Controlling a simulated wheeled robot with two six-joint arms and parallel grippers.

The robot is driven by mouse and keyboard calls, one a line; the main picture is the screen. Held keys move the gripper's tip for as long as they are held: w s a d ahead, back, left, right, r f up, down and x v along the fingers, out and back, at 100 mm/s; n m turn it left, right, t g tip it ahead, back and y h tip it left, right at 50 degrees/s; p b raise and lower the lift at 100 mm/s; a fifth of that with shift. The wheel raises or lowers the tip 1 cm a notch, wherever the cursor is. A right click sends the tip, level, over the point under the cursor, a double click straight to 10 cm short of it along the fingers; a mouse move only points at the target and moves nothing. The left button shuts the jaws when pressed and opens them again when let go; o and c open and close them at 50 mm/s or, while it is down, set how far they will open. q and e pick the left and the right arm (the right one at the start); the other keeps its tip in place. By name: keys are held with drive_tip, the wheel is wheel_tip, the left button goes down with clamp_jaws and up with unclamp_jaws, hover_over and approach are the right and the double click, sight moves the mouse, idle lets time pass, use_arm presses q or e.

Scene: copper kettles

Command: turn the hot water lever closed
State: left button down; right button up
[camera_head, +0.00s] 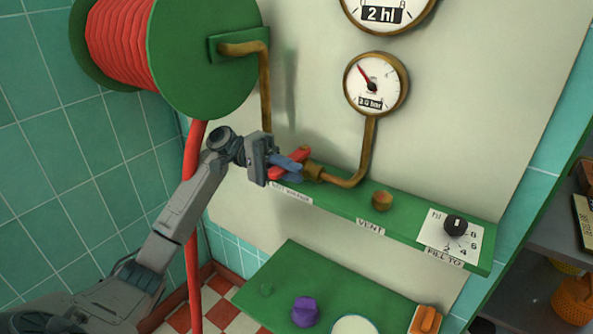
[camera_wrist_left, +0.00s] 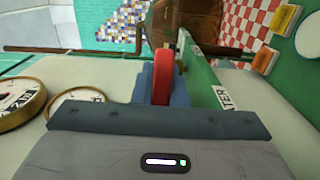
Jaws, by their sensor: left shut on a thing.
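The hot water lever is a red handle (camera_head: 291,162) on the brass pipe fitting above the left part of the green shelf. In the head view the handle slants up to the right. My left gripper (camera_head: 288,165) reaches in from the left and is shut on the handle. In the left wrist view the red handle (camera_wrist_left: 163,78) stands between the blue-grey fingers (camera_wrist_left: 160,85). The label (camera_head: 292,193) below the lever is partly hidden and too small to read fully. My right gripper is not in view.
A green hose reel (camera_head: 205,60) with red hose hangs at upper left. A pressure gauge (camera_head: 376,83) is above the shelf. A VENT knob (camera_head: 381,200) and a black FILL TO dial (camera_head: 456,225) are to the right. A lower green panel (camera_head: 270,285) carries a purple knob (camera_head: 305,311).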

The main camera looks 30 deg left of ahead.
use_arm(q)
drive_tip(key=c, duration=1.4)
unclamp_jaws()
drive_tip(key=shift+c, duration=0.2)
drive_tip(key=shift+a, duration=0.25)
drive_tip(key=w+a+b, duration=0.1)
drive_tip(key=a+b, duration=0.1)
drive_tip(key=a, duration=0.8)
drive_tip(key=shift+a, duration=0.2)
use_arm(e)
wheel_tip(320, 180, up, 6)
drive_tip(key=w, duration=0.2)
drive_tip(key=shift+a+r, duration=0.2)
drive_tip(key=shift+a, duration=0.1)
use_arm(q)
drive_tip(key=shift+w, duration=0.1)
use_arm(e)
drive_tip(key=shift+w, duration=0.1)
